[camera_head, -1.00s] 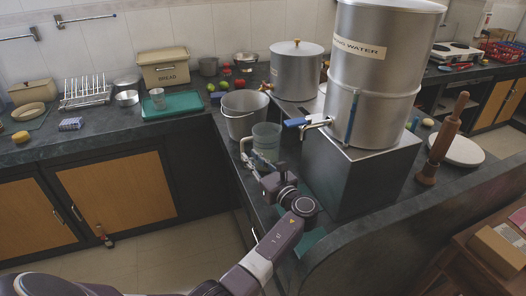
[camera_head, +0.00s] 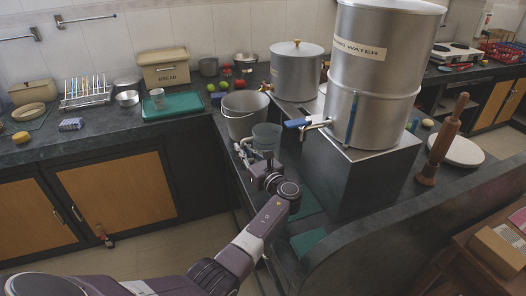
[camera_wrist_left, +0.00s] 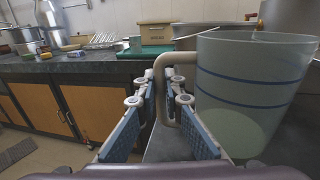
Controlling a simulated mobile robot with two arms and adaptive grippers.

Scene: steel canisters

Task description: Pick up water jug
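The water jug (camera_head: 266,136) is a translucent pale green plastic vessel standing on the dark counter, in front of a metal bucket. In the left wrist view the jug (camera_wrist_left: 250,90) fills the right side, with blue bands and a grey handle (camera_wrist_left: 162,88) on its left. My left gripper (camera_head: 246,155) is at the handle side of the jug. Its two blue-padded fingers (camera_wrist_left: 158,115) are apart, with the handle between or just beyond their tips; contact does not show. In the head view the gripper and arm hide the jug's lower part. My right gripper is out of view.
The steel bucket (camera_head: 244,114) stands close behind the jug. A large water canister (camera_head: 371,110) on a dark block (camera_head: 362,183) is to the right, its blue-handled tap (camera_head: 300,123) reaching toward the jug. A smaller canister (camera_head: 296,72) stands behind.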

